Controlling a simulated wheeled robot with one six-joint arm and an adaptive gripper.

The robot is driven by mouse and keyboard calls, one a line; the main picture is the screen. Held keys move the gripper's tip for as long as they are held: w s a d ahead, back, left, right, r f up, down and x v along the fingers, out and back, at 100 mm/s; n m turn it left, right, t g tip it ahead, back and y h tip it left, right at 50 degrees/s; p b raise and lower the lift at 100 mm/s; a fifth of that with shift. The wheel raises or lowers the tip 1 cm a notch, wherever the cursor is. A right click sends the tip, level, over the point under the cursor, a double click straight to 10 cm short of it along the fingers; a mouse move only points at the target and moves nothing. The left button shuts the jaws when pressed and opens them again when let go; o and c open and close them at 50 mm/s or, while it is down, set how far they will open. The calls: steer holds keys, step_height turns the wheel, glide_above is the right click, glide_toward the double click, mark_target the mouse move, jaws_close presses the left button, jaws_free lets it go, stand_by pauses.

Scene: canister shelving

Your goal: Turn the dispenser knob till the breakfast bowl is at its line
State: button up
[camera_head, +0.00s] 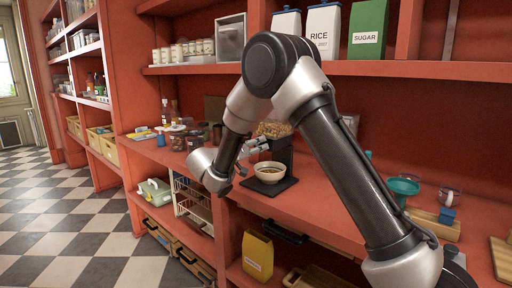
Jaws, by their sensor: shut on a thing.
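The dispenser (284,152) stands on the red counter, a dark body with a clear hopper of cereal (273,130) on top, partly hidden by my arm. The breakfast bowl (270,180), cream-coloured, sits upright on its dark base below the outlet. Brown cereal shows inside the bowl; its line is too small to make out. My gripper (257,147) is at the front of the dispenser, above the bowl, shut on the knob. The knob itself is hidden by the fingers.
Jars and bottles (192,137) stand on the counter to the left. A teal scale or dish (403,186) and a wooden box (435,224) are to the right. Canisters, including a green sugar one (367,30), line the shelf above. A wire rack (192,200) is below.

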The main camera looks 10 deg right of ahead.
steer(key=shift+f, duration=0.2)
steer(key=o, duration=1)
steer(key=shift+r, duration=0.1)
steer(key=v, duration=1.2)
